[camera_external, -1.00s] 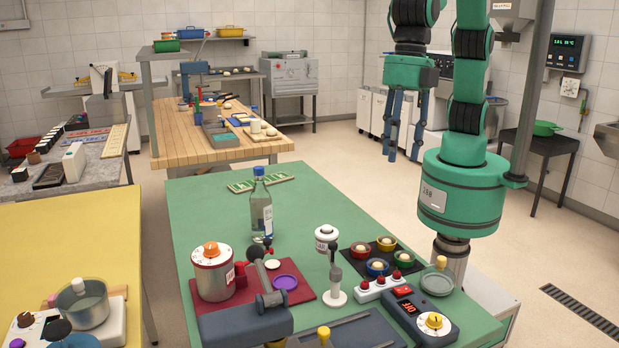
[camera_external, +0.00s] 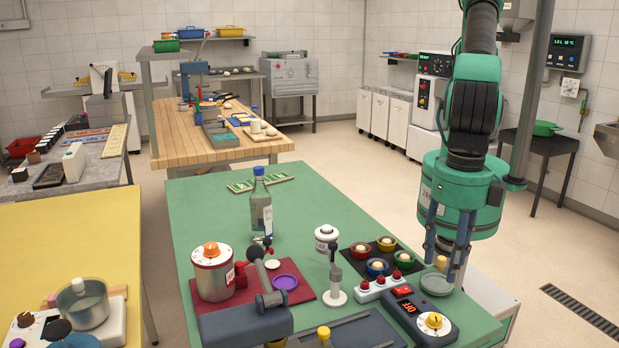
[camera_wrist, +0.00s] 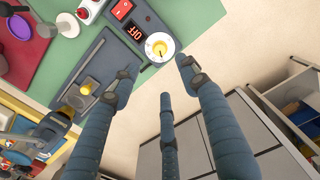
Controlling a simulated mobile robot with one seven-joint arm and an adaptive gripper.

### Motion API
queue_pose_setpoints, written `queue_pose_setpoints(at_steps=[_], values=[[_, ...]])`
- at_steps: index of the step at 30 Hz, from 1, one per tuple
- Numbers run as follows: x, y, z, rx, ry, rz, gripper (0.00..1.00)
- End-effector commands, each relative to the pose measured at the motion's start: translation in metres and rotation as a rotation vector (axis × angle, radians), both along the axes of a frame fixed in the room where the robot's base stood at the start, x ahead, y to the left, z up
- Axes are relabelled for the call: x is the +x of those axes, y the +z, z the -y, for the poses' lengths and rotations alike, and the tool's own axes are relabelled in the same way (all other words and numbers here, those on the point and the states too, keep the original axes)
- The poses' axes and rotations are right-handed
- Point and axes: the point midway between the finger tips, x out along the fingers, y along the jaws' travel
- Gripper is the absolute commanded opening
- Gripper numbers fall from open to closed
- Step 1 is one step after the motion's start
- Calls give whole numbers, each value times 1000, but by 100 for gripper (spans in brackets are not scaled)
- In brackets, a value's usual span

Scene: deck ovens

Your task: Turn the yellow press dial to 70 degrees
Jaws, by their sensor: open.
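The yellow press dial (camera_external: 434,321) is a yellow knob on a round white face, on a dark control box at the front right corner of the green table. In the wrist view the dial (camera_wrist: 160,47) is at the upper middle, beside a red-lit display (camera_wrist: 136,32) that I cannot read surely. My gripper (camera_external: 445,262) points down near the table's right edge, behind and above the dial. In the wrist view its blue-grey fingers are spread with nothing between them, and the dial shows just beyond the fingertips. The dial is apart from the fingers.
A red switch (camera_external: 403,291) sits on the same box. A white strip with red buttons (camera_external: 380,288) and a dark tray with coloured bowls (camera_external: 373,252) stand behind it.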

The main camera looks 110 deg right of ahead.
Motion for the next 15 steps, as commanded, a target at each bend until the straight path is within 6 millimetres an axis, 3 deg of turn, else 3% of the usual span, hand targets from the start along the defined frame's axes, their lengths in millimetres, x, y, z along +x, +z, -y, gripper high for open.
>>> queue_pose_setpoints(at_steps=[8, 15], values=[[0, -1, 0, 0, -1, 0, 45], [0, -14, 1, -1, -1, -1, 45]])
